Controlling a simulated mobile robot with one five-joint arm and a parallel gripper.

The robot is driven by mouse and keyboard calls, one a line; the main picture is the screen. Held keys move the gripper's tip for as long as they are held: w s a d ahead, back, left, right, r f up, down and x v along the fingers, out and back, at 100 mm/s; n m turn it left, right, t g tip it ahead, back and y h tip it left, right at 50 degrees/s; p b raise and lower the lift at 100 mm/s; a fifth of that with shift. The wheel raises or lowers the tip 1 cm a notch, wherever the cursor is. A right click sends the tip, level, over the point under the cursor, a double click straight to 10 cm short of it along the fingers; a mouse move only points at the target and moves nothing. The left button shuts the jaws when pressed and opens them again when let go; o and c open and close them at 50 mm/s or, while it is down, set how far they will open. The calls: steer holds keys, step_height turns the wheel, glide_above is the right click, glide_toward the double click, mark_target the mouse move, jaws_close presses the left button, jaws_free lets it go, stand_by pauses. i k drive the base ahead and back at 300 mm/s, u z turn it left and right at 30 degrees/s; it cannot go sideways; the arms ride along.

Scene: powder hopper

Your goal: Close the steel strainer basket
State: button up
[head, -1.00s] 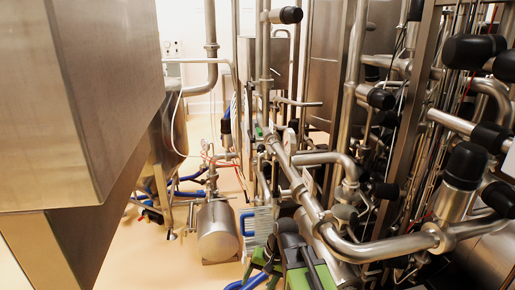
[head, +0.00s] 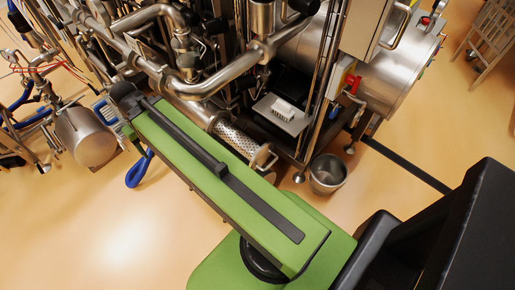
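The steel strainer basket (head: 238,139) is a perforated metal cylinder in the middle of the head view. It sticks out of the lower end of a slanting steel pipe housing (head: 192,110), down and to the right. A handle (head: 268,162) shows at its outer end. My green arm passes just in front of it and hides part of its lower side. My gripper is not visible. The arm runs up and left to a dark joint, and nothing of the fingers shows.
A steel bucket (head: 327,174) stands on the floor right of the basket. Dense pipework fills the upper left. A steel tank (head: 95,137) stands at left. Open floor lies at lower left and right.

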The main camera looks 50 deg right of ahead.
mark_target(259, 153)
steer(key=z, duration=0.05)
steer(key=k, duration=0.55)
steer(key=u, duration=2.25)
steer(key=i, duration=0.75)
steer(key=z, duration=2.2)
